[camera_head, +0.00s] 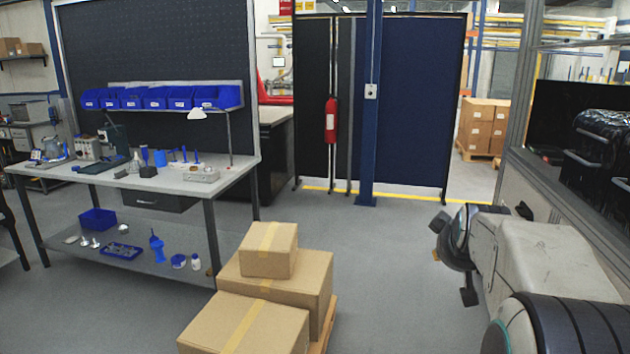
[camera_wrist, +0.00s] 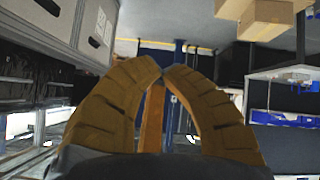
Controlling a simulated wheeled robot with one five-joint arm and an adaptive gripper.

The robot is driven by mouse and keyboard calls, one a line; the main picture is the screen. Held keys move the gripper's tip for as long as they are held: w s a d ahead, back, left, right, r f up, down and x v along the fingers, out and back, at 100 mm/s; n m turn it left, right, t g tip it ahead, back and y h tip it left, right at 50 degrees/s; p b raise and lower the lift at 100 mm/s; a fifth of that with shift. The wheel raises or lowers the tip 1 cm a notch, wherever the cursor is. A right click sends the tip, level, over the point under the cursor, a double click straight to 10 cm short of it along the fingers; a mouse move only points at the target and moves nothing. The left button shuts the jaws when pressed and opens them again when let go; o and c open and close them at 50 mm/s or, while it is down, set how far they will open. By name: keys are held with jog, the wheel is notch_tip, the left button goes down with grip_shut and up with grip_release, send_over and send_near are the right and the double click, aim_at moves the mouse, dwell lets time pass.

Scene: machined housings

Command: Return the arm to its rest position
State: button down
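My arm (camera_head: 545,265) reaches in from the lower right of the head view, beside the grey cabinet. Its dark far end hangs over open floor, and the fingers cannot be made out clearly there. The wrist view is turned upside down, with floor and cartons at the top.
A workbench (camera_head: 225,182) with tools and metal parts is farther left. A blue post (camera_head: 370,120) and dark partition (camera_head: 420,110) stand behind. A grey cabinet (camera_head: 520,190) is close on the right. Floor between cartons and arm is clear.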

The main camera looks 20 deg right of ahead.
jog(key=s+a+f+n+g+y, duration=0.1)
jog(key=s+a+f+y, duration=0.15)
jog(key=a, duration=0.55)
jog(key=s+a+f+y, duration=0.15)
jog(key=s+a, duration=0.25)
jog(key=a, duration=0.4)
jog(key=s+a+f+g, duration=0.1)
jog(key=s+a+f, duration=0.2)
jog(key=s+a, duration=0.2)
jog(key=s+a+f+n+g+y+p, duration=0.1)
jog(key=s+a+f+g, duration=0.1)
jog(key=s+a, duration=0.3)
jog(key=s+f, duration=0.1)
jog(key=s, duration=0.3)
jog(key=shift+s+a+f+g+y, duration=0.25)
jog(key=shift+a+f+g+y, duration=0.05)
